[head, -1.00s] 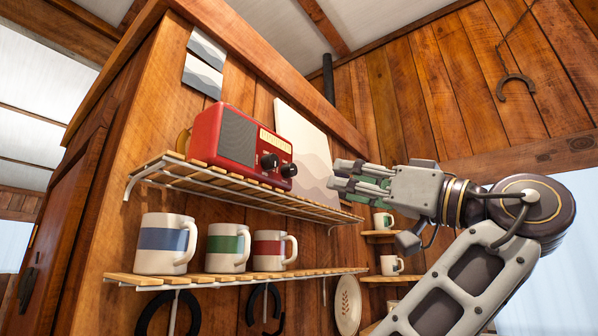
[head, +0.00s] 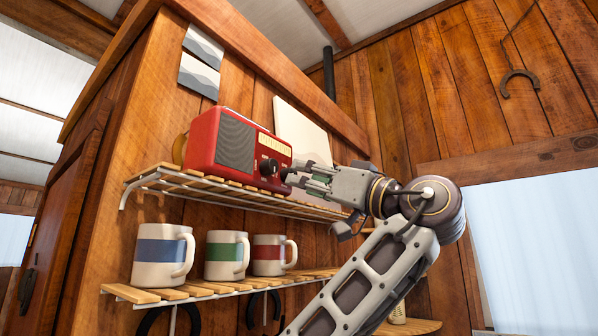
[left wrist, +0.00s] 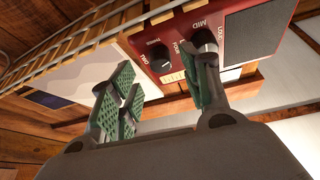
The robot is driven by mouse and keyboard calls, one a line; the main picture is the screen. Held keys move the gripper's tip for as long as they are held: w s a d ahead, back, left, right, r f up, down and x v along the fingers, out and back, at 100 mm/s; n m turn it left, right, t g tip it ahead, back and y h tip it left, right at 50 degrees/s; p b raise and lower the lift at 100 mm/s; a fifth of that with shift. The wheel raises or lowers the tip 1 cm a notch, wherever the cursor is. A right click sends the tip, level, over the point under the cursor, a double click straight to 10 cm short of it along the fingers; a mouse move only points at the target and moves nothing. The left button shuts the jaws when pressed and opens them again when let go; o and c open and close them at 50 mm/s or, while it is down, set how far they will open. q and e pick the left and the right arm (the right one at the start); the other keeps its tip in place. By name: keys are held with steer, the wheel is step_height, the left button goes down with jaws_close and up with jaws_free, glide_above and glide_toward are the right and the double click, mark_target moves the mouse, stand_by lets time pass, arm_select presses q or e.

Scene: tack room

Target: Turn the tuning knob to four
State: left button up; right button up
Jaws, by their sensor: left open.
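A red radio (head: 213,140) with a grey speaker grille stands on the upper slatted shelf in the head view. Two dark knobs are on its front. The knob farther from the grille (left wrist: 158,56) has small labels around it, one reading FOUR; I cannot tell where it points. The other knob (left wrist: 203,41), by the labels MID and LOUD, is partly covered by one finger in the left wrist view. My left gripper (head: 308,180) is open at the radio's right front, its green-padded fingers (left wrist: 158,88) on either side of the FOUR knob's line. Contact is unclear. My right gripper is out of view.
The upper shelf (head: 160,178) runs just below the gripper. Three striped mugs, blue (head: 158,255), green (head: 226,256) and red (head: 268,255), stand on the lower shelf (head: 190,291). A pale panel (head: 300,132) is behind the gripper.

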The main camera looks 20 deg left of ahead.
arm_select(q)
steer(key=shift+p+x, duration=0.45)
steer(key=shift+x, duration=1.2)
steer(key=shift+c, duration=0.3)
steer(key=c, duration=1)
